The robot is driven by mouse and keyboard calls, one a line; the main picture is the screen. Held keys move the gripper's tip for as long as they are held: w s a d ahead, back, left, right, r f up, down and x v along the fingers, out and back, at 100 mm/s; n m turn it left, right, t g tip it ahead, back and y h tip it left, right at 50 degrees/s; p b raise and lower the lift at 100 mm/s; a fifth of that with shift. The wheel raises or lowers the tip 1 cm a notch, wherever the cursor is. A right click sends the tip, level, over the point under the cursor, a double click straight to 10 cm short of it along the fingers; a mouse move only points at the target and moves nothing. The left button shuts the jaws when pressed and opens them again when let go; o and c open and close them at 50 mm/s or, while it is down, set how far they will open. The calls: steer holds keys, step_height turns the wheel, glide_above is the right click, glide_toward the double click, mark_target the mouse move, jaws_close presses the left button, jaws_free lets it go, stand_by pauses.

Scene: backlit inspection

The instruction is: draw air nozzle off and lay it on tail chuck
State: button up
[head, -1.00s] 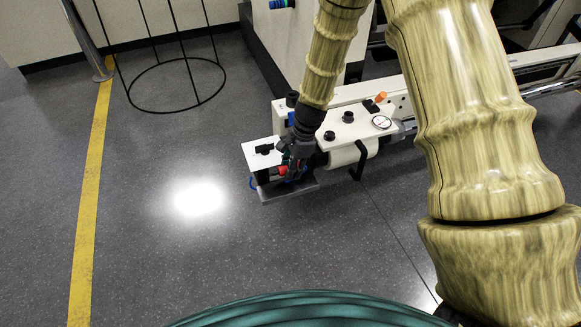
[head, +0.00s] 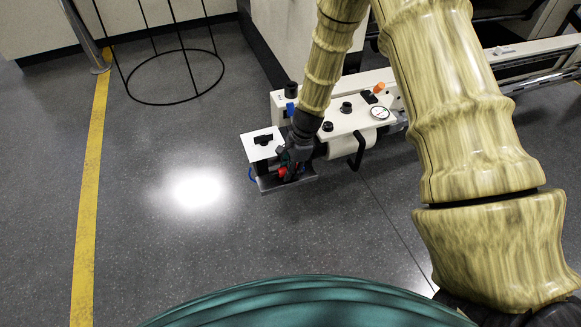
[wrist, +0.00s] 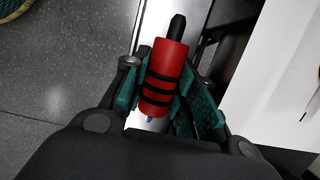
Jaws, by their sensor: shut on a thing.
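The air nozzle is a red cylinder (wrist: 165,72) with black bands and a black tip in the wrist view. My gripper (wrist: 160,92) is shut on it, with green finger pads on both sides. In the head view my dark gripper (head: 292,160) is low at the near end of the cream machine, and a bit of the red nozzle (head: 283,172) shows beside it. Whether the nozzle touches anything beneath it is hidden. I cannot tell for sure which part is the tail chuck.
The cream machine (head: 340,121) carries knobs, a round gauge (head: 379,113) and an orange-tipped part. A white block (head: 262,147) with a black piece stands left of my gripper, above a grey tray (head: 305,181). Open floor lies left, with a black wire stand (head: 175,102) farther back.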

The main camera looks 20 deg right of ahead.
steer(key=shift+s+f, duration=0.15)
steer(key=shift+f, duration=0.4)
steer(key=o, duration=1)
steer(key=shift+o, duration=0.2)
steer(key=shift+r, duration=0.1)
steer(key=shift+o, duration=0.2)
steer(key=shift+w+d+r, duration=0.15)
steer(key=shift+w+r, duration=0.05)
steer(key=shift+r, duration=0.3)
steer(key=v, duration=1)
steer(key=shift+r, duration=0.2)
steer(key=shift+s+d+r, duration=0.1)
steer(key=shift+r, duration=0.6)
steer(key=shift+s+f, duration=0.1)
